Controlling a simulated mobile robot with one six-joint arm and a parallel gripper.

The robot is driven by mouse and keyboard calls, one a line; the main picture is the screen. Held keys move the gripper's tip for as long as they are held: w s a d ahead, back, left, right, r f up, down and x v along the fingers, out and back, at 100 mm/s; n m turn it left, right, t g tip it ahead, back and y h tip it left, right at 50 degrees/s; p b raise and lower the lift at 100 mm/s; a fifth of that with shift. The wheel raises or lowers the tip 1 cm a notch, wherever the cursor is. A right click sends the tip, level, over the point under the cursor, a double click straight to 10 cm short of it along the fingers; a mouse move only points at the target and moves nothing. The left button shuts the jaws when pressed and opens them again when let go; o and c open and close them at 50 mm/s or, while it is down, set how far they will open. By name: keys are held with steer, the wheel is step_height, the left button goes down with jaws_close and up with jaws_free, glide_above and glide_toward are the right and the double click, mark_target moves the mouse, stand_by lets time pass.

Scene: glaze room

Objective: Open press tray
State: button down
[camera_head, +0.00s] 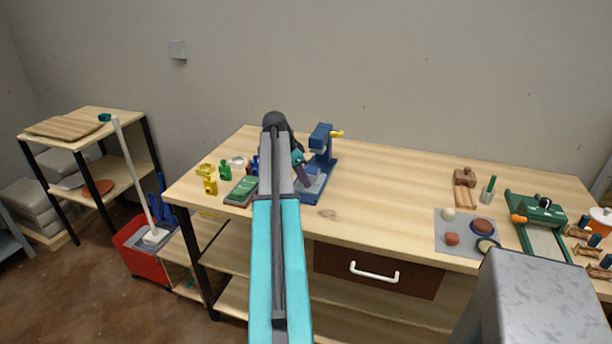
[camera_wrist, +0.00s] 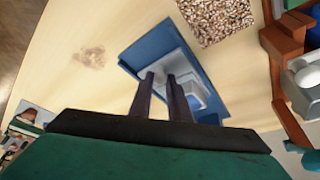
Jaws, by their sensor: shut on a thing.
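The blue press (camera_head: 320,150) with a yellow lever stands on the workbench, just right of my arm. Its pale grey tray (camera_wrist: 196,92) sits within the blue base (camera_wrist: 205,62) in the wrist view. My gripper (camera_wrist: 160,77) reaches down to the near edge of this tray, and its two dark fingers are close together, shut on the tray's edge part. The fingers cover the exact place of contact. In the head view my gripper (camera_head: 304,178) is at the front left of the press and partly hides its base.
Left of my arm on the bench (camera_head: 375,205) lie a green block (camera_head: 241,190) and several small yellow and green pieces. A grey mat (camera_head: 447,236) with round lumps and a green-framed device (camera_head: 540,213) are at the right. The bench between press and mat is clear.

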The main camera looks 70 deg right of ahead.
steer(key=shift+a, duration=1.8)
steer(key=c, duration=1.7)
jaws_free()
steer(key=shift+s, duration=0.1)
steer(key=shift+o, duration=0.2)
steer(key=shift+r, duration=0.1)
steer(key=b+v, duration=0.2)
steer(key=v, duration=1.1)
steer(key=shift+a+r, duration=0.2)
steer(key=shift+r, duration=0.05)
